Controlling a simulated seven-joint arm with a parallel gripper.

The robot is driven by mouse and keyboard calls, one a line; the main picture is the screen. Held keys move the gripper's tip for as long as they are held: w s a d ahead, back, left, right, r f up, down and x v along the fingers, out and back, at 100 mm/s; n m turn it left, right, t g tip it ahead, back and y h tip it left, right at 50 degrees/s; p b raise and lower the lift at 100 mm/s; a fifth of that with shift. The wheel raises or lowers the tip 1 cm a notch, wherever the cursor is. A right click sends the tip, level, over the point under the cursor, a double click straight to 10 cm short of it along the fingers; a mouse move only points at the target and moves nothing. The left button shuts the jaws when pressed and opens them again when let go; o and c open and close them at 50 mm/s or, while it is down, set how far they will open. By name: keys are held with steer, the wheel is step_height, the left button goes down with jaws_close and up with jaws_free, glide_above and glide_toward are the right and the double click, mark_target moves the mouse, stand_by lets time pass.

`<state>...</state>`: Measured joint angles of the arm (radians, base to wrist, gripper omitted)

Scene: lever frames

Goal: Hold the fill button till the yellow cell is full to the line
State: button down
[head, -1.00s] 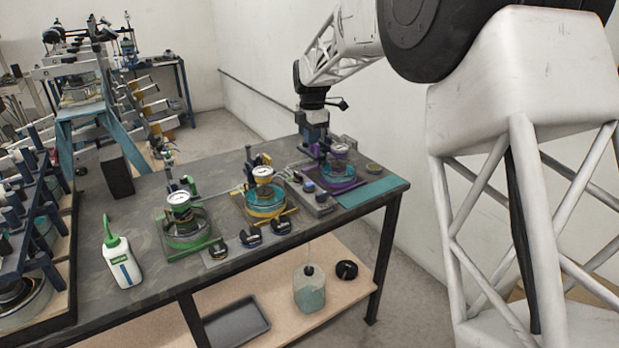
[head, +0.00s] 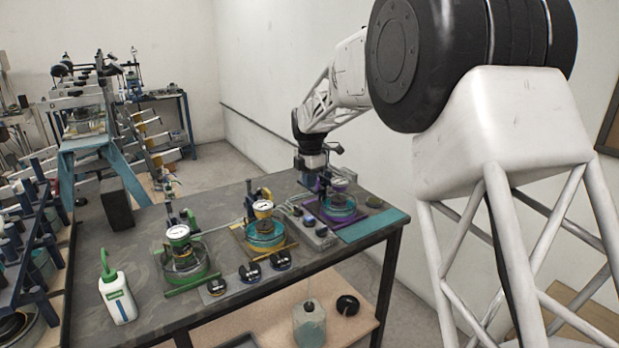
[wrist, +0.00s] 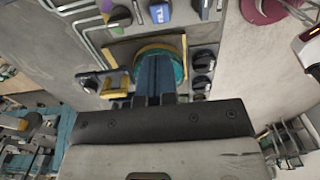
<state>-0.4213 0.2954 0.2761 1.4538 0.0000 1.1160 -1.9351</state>
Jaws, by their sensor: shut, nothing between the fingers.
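The yellow cell (head: 265,236) stands mid-bench in the head view, a round clear vessel with teal contents, a yellow base and a gauge on top. Its rim (wrist: 160,47) shows in the wrist view, partly hidden behind my fingers. The fill line and exact level are too small to tell. A blue button (wrist: 160,12) with white lettering sits on the panel beyond the cell; I cannot read it surely. My gripper (wrist: 158,60) is shut and empty, its fingers overlapping the cell in the wrist view. In the head view my gripper (head: 311,186) is near the purple cell, fingertips unclear.
The purple cell (head: 341,208) stands to the right, the green cell (head: 184,262) to the left. Several black knobs (head: 249,272) line the bench front. A white bottle (head: 118,298) stands at the left. A teal mat (head: 375,224) covers the right end.

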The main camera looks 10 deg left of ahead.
mark_target(310, 218)
step_height(310, 218, down, 11)
steer(key=shift+f, duration=0.1)
stand_by(0.4)
steer(key=shift+f, duration=1.35)
steer(key=shift+s+f, duration=0.1)
steer(key=shift+f, duration=0.1)
steer(key=shift+s+d+f, duration=0.1)
steer(key=shift+f, duration=0.2)
steer(key=shift+r, duration=0.2)
step_height(310, 218, up, 16)
steer(key=shift+w+f, duration=0.25)
steer(key=shift+w, duration=0.05)
stand_by(0.6)
